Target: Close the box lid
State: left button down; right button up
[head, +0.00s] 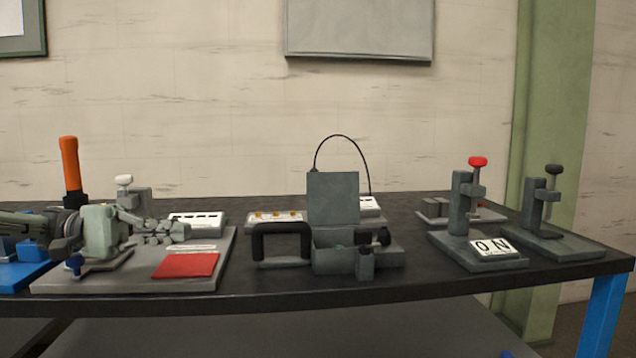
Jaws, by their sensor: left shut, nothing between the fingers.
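The grey box (334,261) stands on a grey base near the middle of the table. Its lid (333,198) is up, standing roughly upright at the back of the box, so the box is open at the top. A black handle (282,232) is just left of the box. My left gripper (186,232) reaches in from the left, over a grey board, with its fingers pointing right. It is shut and empty, clear of the box and left of the black handle. My right gripper does not show.
The grey board (130,281) bears a red pad (186,265). An orange handle (70,165) stands at the left. A red-topped fixture (460,207) with an ON plate and a black-topped fixture (538,205) stand at the right. A thin black cable (340,137) arches behind the lid.

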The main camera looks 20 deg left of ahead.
aim_at(333, 197)
jog(key=i+j, duration=0.1)
jog(key=i, duration=1.15)
